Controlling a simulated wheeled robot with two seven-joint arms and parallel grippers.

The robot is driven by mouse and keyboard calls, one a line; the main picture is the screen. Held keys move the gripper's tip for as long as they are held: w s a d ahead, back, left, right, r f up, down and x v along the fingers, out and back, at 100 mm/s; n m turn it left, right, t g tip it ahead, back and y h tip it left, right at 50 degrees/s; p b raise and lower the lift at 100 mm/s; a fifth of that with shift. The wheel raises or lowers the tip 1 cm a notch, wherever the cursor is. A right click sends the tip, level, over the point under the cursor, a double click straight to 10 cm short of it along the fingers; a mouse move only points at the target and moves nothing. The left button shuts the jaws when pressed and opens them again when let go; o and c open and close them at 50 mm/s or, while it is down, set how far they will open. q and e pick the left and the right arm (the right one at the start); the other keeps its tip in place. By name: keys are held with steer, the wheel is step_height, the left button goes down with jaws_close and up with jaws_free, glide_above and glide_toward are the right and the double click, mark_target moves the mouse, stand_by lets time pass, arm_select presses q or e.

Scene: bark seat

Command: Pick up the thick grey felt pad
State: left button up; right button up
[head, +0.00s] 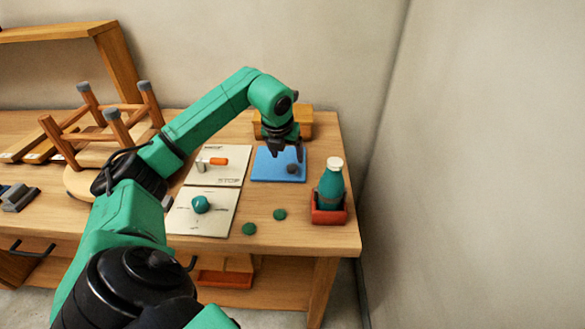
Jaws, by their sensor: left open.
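A small dark grey round pad (292,169) lies on the blue mat (265,172) toward the right of the table. My left gripper (286,154) points down over the far part of this mat, with its fingers apart and nothing seen between them. The fingertips show just behind and above the pad in the picture. I cannot tell how high they are, and they appear apart from the pad. My right gripper is not in view.
A teal bottle (330,184) stands in a red tray (328,214) at the right. Two green discs (264,222) lie on the bare wood in front. Printed sheets (218,220) lie left of the mat. An upturned stool (108,152) and a wooden block (300,124) stand farther back.

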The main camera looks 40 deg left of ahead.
mark_target(292, 167)
arm_select(q)
steer(key=x, duration=0.1)
steer(key=p+x, duration=0.1)
steer(key=x, duration=0.3)
steer(key=shift+w+d+f+p, duration=0.1)
steer(key=shift+d+f+p, duration=0.1)
steer(key=shift+d+p, duration=0.15)
steer(key=shift+w+a+f, duration=0.1)
steer(key=shift+a+f, duration=0.05)
steer(key=shift+f, duration=0.1)
jaws_close()
